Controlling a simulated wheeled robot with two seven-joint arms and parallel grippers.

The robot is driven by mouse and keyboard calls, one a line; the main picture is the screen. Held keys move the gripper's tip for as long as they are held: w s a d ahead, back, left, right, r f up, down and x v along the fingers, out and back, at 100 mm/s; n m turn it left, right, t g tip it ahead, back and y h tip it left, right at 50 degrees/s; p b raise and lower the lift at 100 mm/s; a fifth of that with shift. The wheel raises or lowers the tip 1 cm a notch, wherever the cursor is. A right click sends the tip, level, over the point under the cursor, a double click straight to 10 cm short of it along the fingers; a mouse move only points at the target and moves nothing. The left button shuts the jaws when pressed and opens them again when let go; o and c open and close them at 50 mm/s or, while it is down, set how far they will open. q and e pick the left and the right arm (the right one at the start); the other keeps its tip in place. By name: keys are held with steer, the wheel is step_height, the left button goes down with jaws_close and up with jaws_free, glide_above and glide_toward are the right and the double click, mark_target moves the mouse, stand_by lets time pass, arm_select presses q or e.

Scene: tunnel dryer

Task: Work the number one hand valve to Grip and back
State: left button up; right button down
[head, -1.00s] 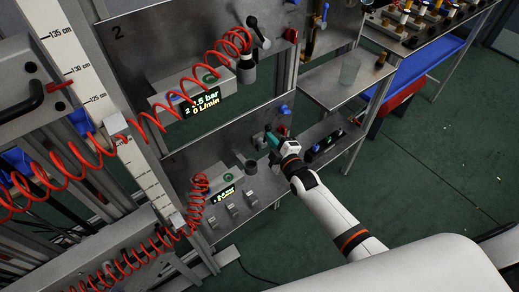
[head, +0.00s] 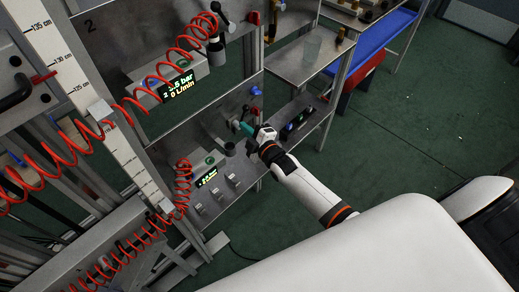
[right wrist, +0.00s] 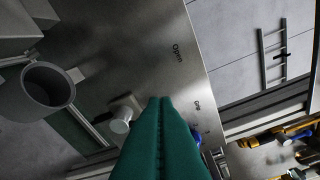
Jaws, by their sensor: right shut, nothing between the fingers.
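My right gripper (head: 240,127) is at the lower steel panel (head: 212,124), beside a dark cup-shaped holder (head: 227,149). Its teal fingers (right wrist: 160,135) are shut and empty in the right wrist view. A pale round knob on a short stem (right wrist: 122,122), apparently the hand valve's handle, is just left of the fingertips there. I cannot tell whether they touch. The word "Open" (right wrist: 177,52) is on the panel above, and a second label (right wrist: 197,105), hard to read, is lower right. The fingers hide part of the panel. My left gripper is out of view.
The holder (right wrist: 45,88) is close on the left in the right wrist view. A blue knob (head: 255,91) is above my gripper. Red coiled hoses (head: 183,180) hang at left. A lit display (head: 207,178) is below left.

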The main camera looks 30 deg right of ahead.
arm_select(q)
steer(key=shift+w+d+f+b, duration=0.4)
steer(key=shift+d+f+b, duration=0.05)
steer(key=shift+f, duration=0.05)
arm_select(e)
steer(key=s+d, duration=0.2)
steer(key=s, duration=0.6)
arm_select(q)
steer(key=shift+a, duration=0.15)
